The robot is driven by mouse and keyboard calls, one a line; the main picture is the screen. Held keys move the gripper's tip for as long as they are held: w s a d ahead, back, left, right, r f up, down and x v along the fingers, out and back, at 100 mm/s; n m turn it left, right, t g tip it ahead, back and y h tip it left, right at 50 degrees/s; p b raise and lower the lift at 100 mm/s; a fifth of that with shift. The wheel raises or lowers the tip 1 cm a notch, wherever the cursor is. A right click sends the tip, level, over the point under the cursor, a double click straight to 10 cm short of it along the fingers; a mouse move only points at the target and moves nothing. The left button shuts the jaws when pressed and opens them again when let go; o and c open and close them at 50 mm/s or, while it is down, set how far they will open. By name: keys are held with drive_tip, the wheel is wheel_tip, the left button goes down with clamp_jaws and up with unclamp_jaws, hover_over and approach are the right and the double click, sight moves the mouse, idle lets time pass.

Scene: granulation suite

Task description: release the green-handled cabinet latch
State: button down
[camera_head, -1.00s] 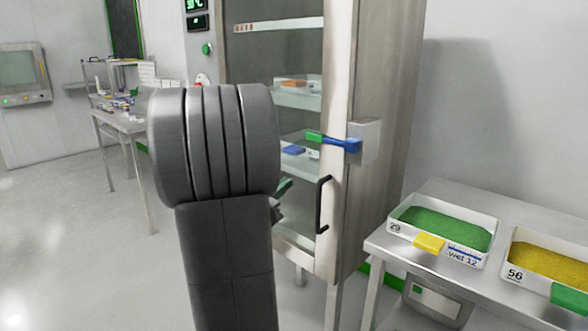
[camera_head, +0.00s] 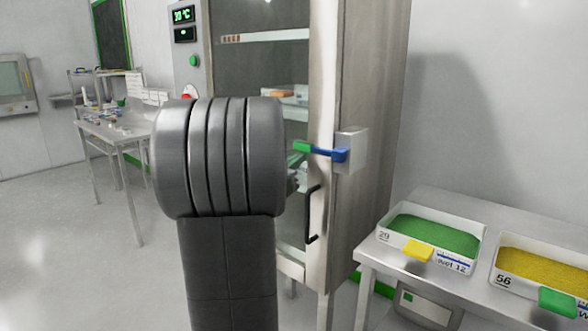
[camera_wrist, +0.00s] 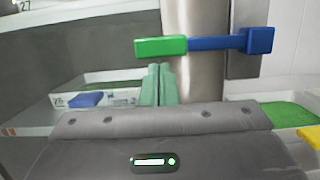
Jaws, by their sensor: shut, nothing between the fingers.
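The cabinet latch has a green handle (camera_head: 303,147) on a blue arm (camera_head: 330,153) that joins a grey block on the side of the steel-framed cabinet (camera_head: 372,120). In the wrist view the green handle (camera_wrist: 160,47) lies level, with the blue arm (camera_wrist: 217,43) running right to its pivot. My gripper (camera_wrist: 157,72) is shut and empty, its pale green fingers pointing up just below the green handle. Whether the fingertips touch the handle I cannot tell. In the head view my arm hides most of the gripper.
A black door handle (camera_head: 312,214) sits below the latch on the glass door. A steel table (camera_head: 420,268) at right holds a tray of green granules (camera_head: 380,238) and a tray of yellow granules (camera_head: 500,268). Another table (camera_head: 120,134) stands far left. Open floor lies at left.

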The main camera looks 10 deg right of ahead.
sight(299, 145)
drive_tip(key=shift+r+m, duration=0.1)
drive_tip(key=shift+m, duration=0.2)
